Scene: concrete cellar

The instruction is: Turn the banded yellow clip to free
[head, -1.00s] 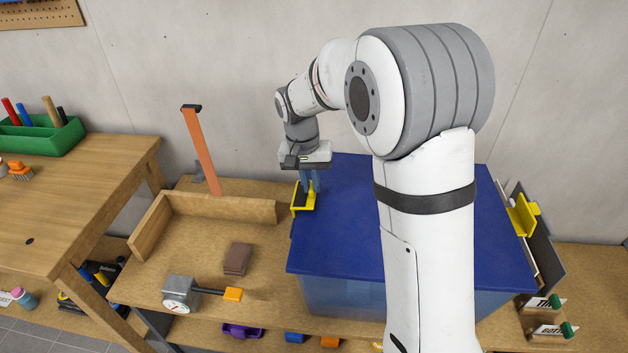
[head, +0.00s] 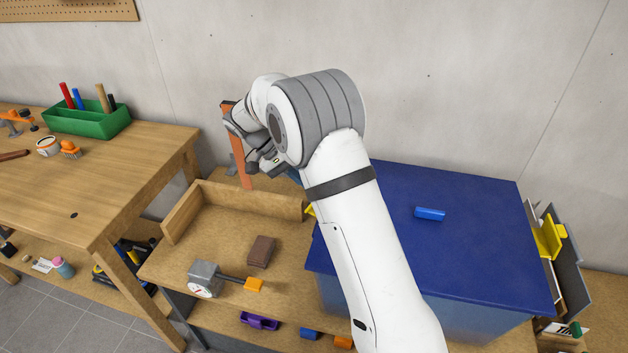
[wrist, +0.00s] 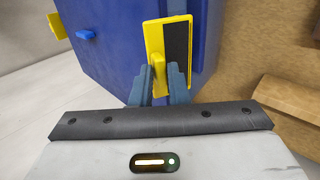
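The banded yellow clip (wrist: 154,37), a yellow plate with a black band, sits at the edge of the blue box (wrist: 100,50) in the wrist view. Its yellow lever (wrist: 158,62) stands between the two blue-grey fingers of my gripper (wrist: 160,76). The fingers are close on both sides of the lever and look shut on it. In the head view only a sliver of the clip (head: 310,210) shows at the left edge of the blue lid (head: 470,260). My arm hides the rest, along with the fingertips.
A blue handle (head: 430,213) lies on the lid, and another yellow clip (head: 548,238) is at the box's right side. An orange upright post (head: 238,160) stands behind my wrist. A brown block (head: 262,250) and a gauge with an orange-tipped lever (head: 205,278) are on the bench.

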